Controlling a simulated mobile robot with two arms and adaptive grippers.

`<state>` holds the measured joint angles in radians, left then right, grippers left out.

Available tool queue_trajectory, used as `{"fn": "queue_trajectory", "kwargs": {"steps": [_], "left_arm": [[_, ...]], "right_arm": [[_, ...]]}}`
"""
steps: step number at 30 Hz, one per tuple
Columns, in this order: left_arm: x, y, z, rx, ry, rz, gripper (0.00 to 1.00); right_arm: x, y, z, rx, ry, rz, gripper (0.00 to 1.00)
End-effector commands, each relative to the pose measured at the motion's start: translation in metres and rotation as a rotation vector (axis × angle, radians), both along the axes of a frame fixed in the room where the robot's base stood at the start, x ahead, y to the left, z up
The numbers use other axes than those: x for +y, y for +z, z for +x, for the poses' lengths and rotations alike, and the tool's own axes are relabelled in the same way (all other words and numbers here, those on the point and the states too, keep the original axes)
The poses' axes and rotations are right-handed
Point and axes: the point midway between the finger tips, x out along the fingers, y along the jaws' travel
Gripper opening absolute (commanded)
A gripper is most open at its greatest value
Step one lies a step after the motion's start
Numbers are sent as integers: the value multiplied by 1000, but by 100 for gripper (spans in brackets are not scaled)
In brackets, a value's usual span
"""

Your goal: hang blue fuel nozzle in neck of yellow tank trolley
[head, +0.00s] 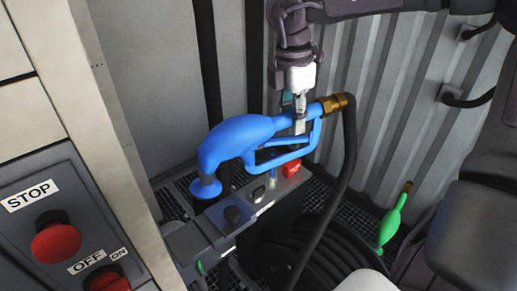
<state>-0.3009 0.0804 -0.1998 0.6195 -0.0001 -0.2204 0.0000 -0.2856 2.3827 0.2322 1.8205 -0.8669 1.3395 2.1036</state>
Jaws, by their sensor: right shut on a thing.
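The blue fuel nozzle (237,138) is in the middle of the head view, its thick end bending down at the left to a round blue flange. A brass coupling (333,103) joins its right end to a black hose (349,150). My right gripper (300,122) comes down from the top and is shut on the nozzle near its handle, right of the thick body. The fingertips are partly hidden against the nozzle. The yellow tank trolley and its neck are not in view. My left gripper is not in view.
A hose reel (285,262) and a green nozzle (391,222) are lower right. A control panel (105,205) with red controls stands left. A corrugated wall (385,75) closes the back.

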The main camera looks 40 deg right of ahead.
Motion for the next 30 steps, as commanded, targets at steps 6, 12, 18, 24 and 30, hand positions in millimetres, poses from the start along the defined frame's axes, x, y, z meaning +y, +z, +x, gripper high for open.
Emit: {"fn": "queue_trajectory", "kwargs": {"steps": [6, 12, 18, 24, 30], "left_arm": [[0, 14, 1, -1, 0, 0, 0], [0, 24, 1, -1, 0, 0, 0], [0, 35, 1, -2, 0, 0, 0], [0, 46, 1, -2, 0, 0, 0], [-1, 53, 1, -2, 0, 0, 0]], "right_arm": [[0, 25, 0, -3, 0, -1, 0], [0, 44, 0, -3, 0, 0, 0], [0, 64, 0, -3, 1, 1, 0], [0, 83, 0, -3, -1, 0, 0], [0, 95, 0, -2, 1, 1, 0]]}}
